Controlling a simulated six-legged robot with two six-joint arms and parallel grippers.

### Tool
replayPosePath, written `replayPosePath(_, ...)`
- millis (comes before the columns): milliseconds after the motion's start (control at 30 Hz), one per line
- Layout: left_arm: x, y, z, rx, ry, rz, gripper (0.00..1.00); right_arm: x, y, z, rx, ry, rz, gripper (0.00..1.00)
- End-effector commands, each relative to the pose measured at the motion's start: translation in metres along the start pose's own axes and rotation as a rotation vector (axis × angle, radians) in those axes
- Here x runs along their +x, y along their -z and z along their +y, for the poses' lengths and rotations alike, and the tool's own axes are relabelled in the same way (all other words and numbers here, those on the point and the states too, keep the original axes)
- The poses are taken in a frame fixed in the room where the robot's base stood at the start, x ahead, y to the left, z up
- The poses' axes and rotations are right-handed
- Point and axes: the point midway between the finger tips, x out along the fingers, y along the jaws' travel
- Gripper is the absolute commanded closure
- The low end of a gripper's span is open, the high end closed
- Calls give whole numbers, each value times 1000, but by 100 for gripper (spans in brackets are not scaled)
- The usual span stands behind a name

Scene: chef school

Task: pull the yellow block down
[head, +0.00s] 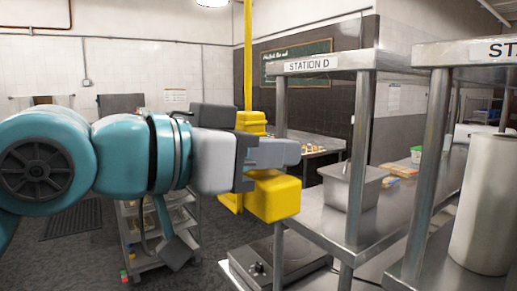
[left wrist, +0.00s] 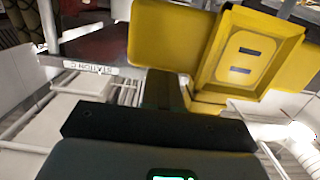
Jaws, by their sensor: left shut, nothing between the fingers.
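The yellow block (head: 273,197) is a rounded cube just below the front of my left gripper (head: 280,152) in the head view. In the left wrist view the block (left wrist: 168,35) lies just beyond the fingers (left wrist: 168,92). Beside it is a yellow box (left wrist: 250,50) with two dark slots. My left gripper is shut with nothing between its fingers. It overlaps the block's top edge in the head view; I cannot tell whether they touch. My gripper hides part of the yellow box (head: 250,122) behind it.
A yellow pole (head: 247,55) runs up from the yellow box. A steel counter (head: 318,222) with a shelf marked STATION D (head: 310,66) stands close on the right. It holds a metal bin (head: 352,187). A wheeled rack (head: 150,235) stands behind my left arm.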

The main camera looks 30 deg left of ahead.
Motion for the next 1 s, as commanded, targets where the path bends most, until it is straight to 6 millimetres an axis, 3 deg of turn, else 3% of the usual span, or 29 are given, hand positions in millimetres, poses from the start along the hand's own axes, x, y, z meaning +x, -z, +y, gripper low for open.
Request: replayPosePath(1000, 17, -98, 0, 0, -1, -5, 100, 87, 2, 32, 0, 0, 0, 57)
